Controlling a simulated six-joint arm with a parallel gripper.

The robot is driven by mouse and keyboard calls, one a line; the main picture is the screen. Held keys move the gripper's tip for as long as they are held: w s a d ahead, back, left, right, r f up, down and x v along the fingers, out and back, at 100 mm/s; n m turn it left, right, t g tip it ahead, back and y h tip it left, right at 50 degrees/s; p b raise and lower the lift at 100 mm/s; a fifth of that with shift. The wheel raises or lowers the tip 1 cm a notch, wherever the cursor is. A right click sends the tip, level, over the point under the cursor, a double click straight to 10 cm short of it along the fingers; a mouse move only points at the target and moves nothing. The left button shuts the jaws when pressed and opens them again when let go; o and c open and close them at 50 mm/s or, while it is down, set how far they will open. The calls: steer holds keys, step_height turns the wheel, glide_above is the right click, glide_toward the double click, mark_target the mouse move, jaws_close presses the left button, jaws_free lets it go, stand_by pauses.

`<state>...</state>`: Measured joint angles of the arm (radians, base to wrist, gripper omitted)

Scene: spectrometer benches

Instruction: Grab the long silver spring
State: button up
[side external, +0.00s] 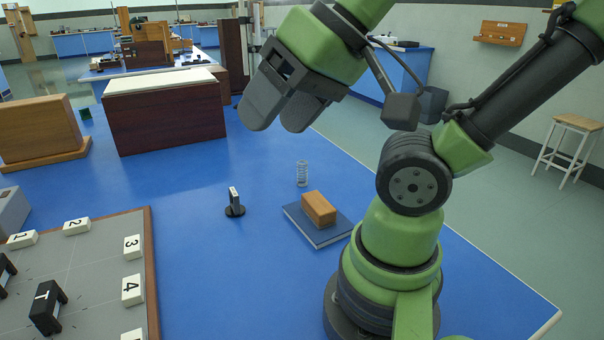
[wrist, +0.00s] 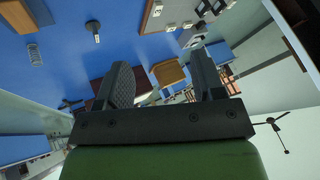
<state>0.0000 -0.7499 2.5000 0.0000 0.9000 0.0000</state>
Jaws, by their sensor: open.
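The silver spring (side external: 302,173) stands upright on the blue bench, just behind the dark blue book. In the wrist view the spring (wrist: 34,53) shows near the left edge, well off to one side of my fingers. My gripper (side external: 281,112) is raised above the bench, up and to the left of the spring in the side view. Its two grey fingers are apart with nothing between them, and nothing is touched. The wrist view also shows the open fingers (wrist: 165,72).
A wooden block (side external: 318,208) lies on the dark blue book (side external: 315,234) beside the spring. A small black-based stand (side external: 235,204) is left of it. A grey board (side external: 105,275) with numbered blocks is front left. A large white-topped box (side external: 165,125) stands behind. Bench between is clear.

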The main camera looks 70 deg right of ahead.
steer(key=w+d+m+h, duration=0.2)
steer(key=w+d+m, duration=0.55)
steer(key=m, duration=0.35)
steer(key=m+g+h, duration=0.2)
steer(key=m+g, duration=0.1)
steer(key=m, duration=2.4)
glide_toward(302, 162)
steer(key=w+f, duration=0.2)
steer(key=shift+m, duration=0.3)
steer(key=x, duration=0.4)
steer(key=shift+s+d+f, duration=0.1)
steer(key=shift+s+d, duration=0.15)
steer(key=x, duration=0.5)
steer(key=shift+s+d+f, duration=0.2)
steer(key=shift+f, duration=0.2)
steer(key=shift+h, duration=0.3)
steer(key=c, duration=1)
